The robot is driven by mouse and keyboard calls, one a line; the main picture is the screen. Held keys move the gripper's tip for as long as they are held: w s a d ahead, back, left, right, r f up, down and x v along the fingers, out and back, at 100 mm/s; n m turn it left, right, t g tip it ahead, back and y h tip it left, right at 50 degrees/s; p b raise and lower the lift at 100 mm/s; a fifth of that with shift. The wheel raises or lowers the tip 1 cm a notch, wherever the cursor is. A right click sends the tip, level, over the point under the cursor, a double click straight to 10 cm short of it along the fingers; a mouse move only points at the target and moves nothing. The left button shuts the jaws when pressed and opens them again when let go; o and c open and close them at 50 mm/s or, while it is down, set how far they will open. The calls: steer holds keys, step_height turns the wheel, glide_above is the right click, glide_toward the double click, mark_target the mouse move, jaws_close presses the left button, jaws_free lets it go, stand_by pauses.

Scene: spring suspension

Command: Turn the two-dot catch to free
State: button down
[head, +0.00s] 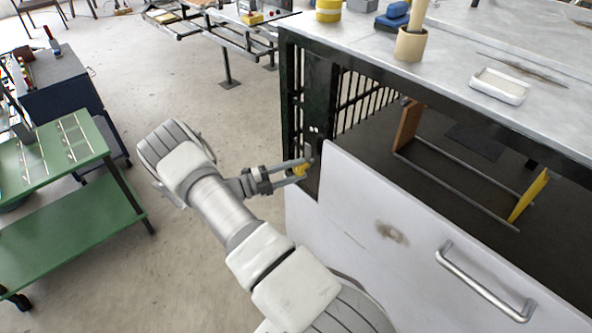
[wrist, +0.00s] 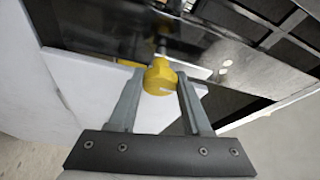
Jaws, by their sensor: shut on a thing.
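The catch is a yellow knob (head: 300,170) on the dark post at the near corner of the workbench. Two small pale dots (head: 313,129) show on the post above it. In the wrist view the yellow knob (wrist: 160,78) sits between my fingertips, with a short pale mark on its face and a metal stem behind it. Pale dots (wrist: 225,64) show to its right there. My gripper (head: 304,170) is shut on the knob, one finger on each side. I cannot tell from the mark whether the catch is locked or free.
A white front panel (head: 370,215) with a metal bar handle (head: 485,285) stands right beside the knob. The bench top (head: 440,75) carries a tan cup (head: 410,45) and white tray (head: 499,86). A green cart (head: 75,200) stands left; the floor between is clear.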

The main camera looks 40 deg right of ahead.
steer(key=shift+c, duration=1.7)
jaws_free()
steer(key=v, duration=1.7)
steer(key=shift+a+b, duration=0.25)
steer(key=shift+b, duration=0.15)
steer(key=shift+w, duration=0.1)
steer(key=s+r+m+y+p, duration=0.1)
steer(key=s+r+m+y, duration=0.25)
steer(key=r+m, duration=0.35)
steer(key=s+a+r+m+t+y+p, duration=0.15)
steer(key=r+m+y, duration=0.25)
steer(key=r, duration=0.5)
steer(key=s+r+m+y+p, duration=0.2)
steer(key=s+r+m+y, duration=0.15)
steer(key=r+m, duration=0.35)
steer(key=s+a+r+m+t+y+p, duration=0.2)
steer(key=s+a+r+m+t+y, duration=0.1)
steer(key=s+r+m, duration=0.4)
steer(key=s+a+r+m+t+y+p, duration=0.2)
steer(key=s+a+r+m+t+y, duration=0.2)
steer(key=s+r+m, duration=0.4)
steer(key=s+a+m+t, duration=0.1)
steer(key=m+t, duration=0.1)
steer(key=shift+t, duration=0.35)
